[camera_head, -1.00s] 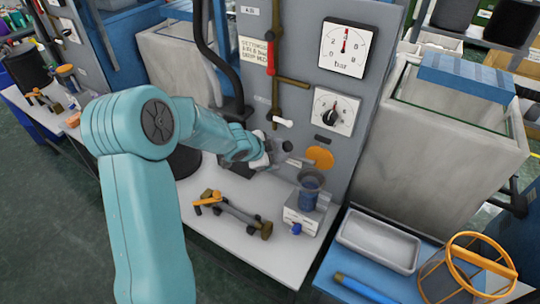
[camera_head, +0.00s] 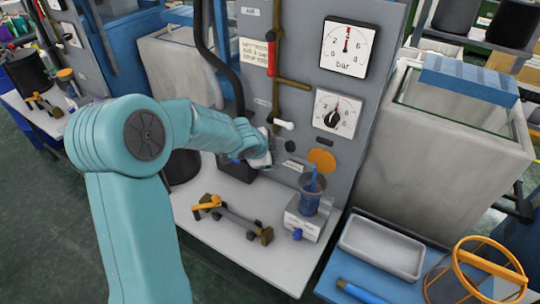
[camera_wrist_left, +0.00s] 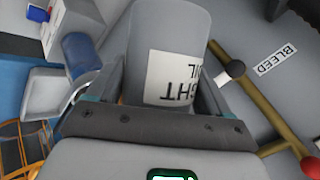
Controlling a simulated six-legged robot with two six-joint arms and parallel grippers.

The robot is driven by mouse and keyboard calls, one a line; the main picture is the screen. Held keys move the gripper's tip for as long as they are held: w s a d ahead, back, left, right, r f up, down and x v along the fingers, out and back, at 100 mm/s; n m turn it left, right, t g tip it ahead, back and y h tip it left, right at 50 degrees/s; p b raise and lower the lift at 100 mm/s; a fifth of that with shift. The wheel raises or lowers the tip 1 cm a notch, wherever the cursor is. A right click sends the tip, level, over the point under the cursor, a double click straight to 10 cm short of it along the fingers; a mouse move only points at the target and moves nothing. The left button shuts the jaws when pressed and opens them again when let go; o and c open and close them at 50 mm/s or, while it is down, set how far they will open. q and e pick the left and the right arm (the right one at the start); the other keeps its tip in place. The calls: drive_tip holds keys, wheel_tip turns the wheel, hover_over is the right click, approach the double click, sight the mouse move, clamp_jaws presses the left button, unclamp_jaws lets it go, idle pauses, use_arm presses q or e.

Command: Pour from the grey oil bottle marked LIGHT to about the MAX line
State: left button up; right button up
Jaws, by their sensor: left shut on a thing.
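The grey oil bottle (camera_wrist_left: 168,40) fills the upper middle of the left wrist view, its white label partly hidden, with "HT" readable. My left gripper (camera_wrist_left: 150,115) is shut on it. In the head view my left gripper (camera_head: 266,155) is beside the grey panel; the bottle is hard to tell from the panel there. A clear cup with blue in it (camera_head: 310,201) stands on a white block, right of my gripper. It also shows in the left wrist view (camera_wrist_left: 82,52), left of the bottle. A thin blue streak shows above the cup. No MAX line is readable.
The panel (camera_head: 300,100) with its dials and pipes rises close behind. An orange-ended dark bar (camera_head: 234,217) lies on the white bench (camera_head: 250,257). A grey tray (camera_head: 382,247) and an orange-framed basket (camera_head: 470,270) stand on the right.

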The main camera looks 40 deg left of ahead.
use_arm(q)
drive_tip(key=shift+r+b, duration=0.25)
drive_tip(key=shift+b, duration=0.35)
drive_tip(key=shift+r+y, duration=0.3)
drive_tip(key=shift+f+p, duration=0.3)
drive_tip(key=shift+p, duration=0.2)
drive_tip(key=shift+f+h, duration=0.35)
drive_tip(key=shift+h, duration=0.05)
